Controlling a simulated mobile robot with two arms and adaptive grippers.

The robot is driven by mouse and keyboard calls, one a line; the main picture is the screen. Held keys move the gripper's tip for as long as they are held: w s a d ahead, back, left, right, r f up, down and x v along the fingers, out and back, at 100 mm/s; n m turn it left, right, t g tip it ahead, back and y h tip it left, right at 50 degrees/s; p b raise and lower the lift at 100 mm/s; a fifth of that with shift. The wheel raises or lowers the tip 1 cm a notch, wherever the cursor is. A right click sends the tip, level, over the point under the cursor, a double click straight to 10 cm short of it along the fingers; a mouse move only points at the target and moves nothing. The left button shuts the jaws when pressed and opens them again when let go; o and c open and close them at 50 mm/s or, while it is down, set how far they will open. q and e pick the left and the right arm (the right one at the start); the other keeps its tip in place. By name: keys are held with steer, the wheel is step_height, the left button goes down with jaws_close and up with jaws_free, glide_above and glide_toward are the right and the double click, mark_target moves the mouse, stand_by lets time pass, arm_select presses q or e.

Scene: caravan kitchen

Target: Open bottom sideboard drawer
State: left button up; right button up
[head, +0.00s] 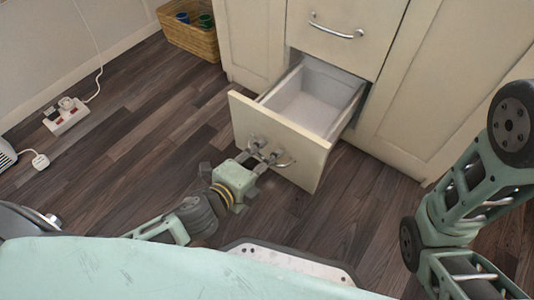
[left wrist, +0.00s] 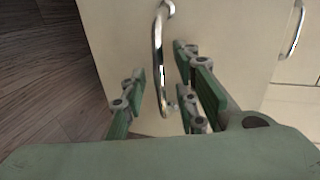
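The bottom sideboard drawer (head: 310,98) is pulled well out in the head view, and its pale inside looks empty. Its cream front (head: 296,146) carries a curved metal handle (head: 283,164), which also shows upright in the left wrist view (left wrist: 158,55). My left gripper (head: 265,153) is at this handle. In the left wrist view its green fingers (left wrist: 160,98) stand apart, one on each side of the handle bar, with small gaps visible to the bar. My right arm shows at the right of the head view, but its gripper is out of view.
The closed upper drawer with its handle (head: 337,26) is above the open one. Cabinet doors (head: 445,85) flank it. A wicker basket (head: 190,38) and a power strip (head: 66,117) are on the dark wood floor at left.

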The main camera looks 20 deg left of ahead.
mark_target(274, 149)
arm_select(q)
steer(key=shift+c, duration=0.3)
jaws_close()
steer(key=w+p, duration=0.1)
steer(key=w+d+p, duration=0.1)
steer(key=shift+w+r, duration=0.1)
steer(key=shift+w, duration=0.3)
steer(key=shift+w+d, duration=0.1)
steer(key=shift+w, duration=0.15)
steer(key=shift+o, duration=0.3)
jaws_free()
